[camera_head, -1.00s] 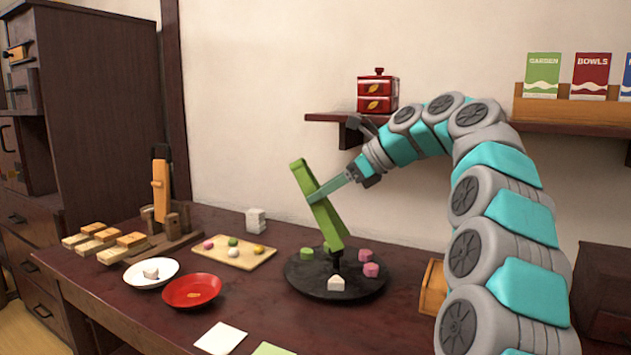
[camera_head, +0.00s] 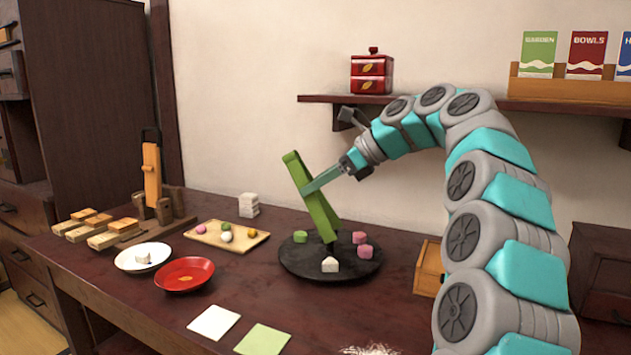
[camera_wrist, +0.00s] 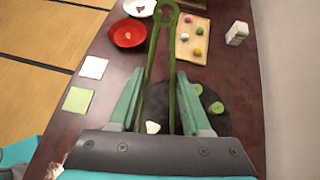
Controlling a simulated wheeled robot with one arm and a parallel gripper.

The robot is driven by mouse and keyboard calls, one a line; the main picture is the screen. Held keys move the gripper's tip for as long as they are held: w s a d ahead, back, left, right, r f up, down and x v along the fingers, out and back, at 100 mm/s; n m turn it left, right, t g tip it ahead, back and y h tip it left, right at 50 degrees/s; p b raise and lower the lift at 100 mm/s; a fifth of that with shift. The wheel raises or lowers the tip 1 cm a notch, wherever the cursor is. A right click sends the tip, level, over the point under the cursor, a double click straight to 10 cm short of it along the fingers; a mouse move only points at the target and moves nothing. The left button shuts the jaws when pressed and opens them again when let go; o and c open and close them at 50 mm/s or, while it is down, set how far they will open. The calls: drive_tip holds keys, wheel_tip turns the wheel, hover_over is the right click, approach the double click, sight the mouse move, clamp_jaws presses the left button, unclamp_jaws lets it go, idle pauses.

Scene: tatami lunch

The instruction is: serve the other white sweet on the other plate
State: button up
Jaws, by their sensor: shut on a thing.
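My gripper (camera_head: 306,189) is shut on the green tongs (camera_head: 318,207), which stand tilted with their dark tips down over the black round tray (camera_head: 301,267). In the wrist view the tongs (camera_wrist: 172,50) run between my fingers. A white sweet (camera_head: 330,265) sits near the tray's front edge, just in front of the tong tips; whether they touch cannot be told. It also shows in the wrist view (camera_wrist: 153,128).
Pink and green sweets (camera_head: 362,251) share the tray. A wooden board (camera_head: 205,241) with coloured sweets, a white block stack (camera_head: 249,205) and a wooden stand (camera_head: 152,225) are behind. White and green paper squares (camera_head: 264,340) lie in front. A shelf is above.

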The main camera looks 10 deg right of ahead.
wheel_tip(320, 180, down, 7)
drive_tip(key=b, duration=0.6)
drive_tip(key=shift+f, duration=0.2)
drive_tip(key=shift+o, duration=0.4)
clamp_jaws()
wheel_tip(320, 180, up, 12)
drive_tip(key=p, duration=0.8)
idle(0.3)
